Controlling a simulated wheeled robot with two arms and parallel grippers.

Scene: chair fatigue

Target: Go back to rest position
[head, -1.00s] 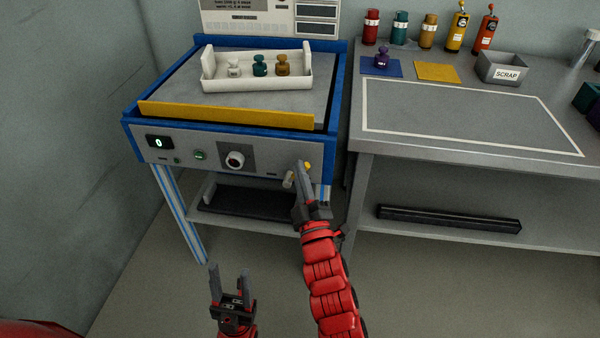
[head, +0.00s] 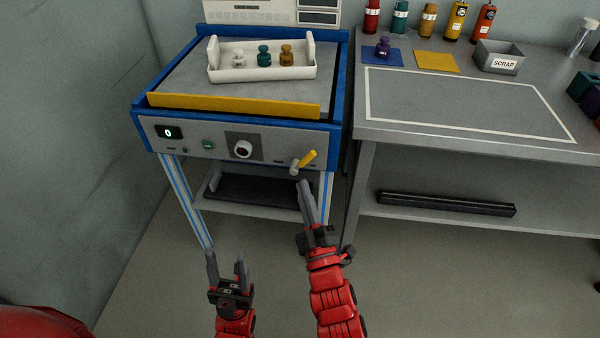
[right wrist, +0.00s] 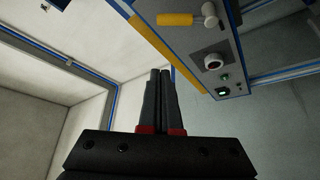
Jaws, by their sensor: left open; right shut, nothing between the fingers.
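My left gripper (head: 226,262) is open and empty, low in front of the blue-framed machine (head: 240,138), its fingers pointing up. My right gripper (head: 304,186) is shut with nothing between its fingers, just below the yellow-handled lever (head: 305,161) at the right of the machine's front panel. In the head view there is a small gap between the fingertips and the lever. The right wrist view also shows the shut fingers (right wrist: 160,75), apart from the lever's yellow handle (right wrist: 175,19).
A white tray (head: 215,74) with three small knobbed pieces stands on the machine. The grey bench (head: 470,105) to the right carries bottles, a scrap bin (head: 500,60) and colored mats. A dark bar (head: 445,205) lies on its lower shelf. The floor in front is clear.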

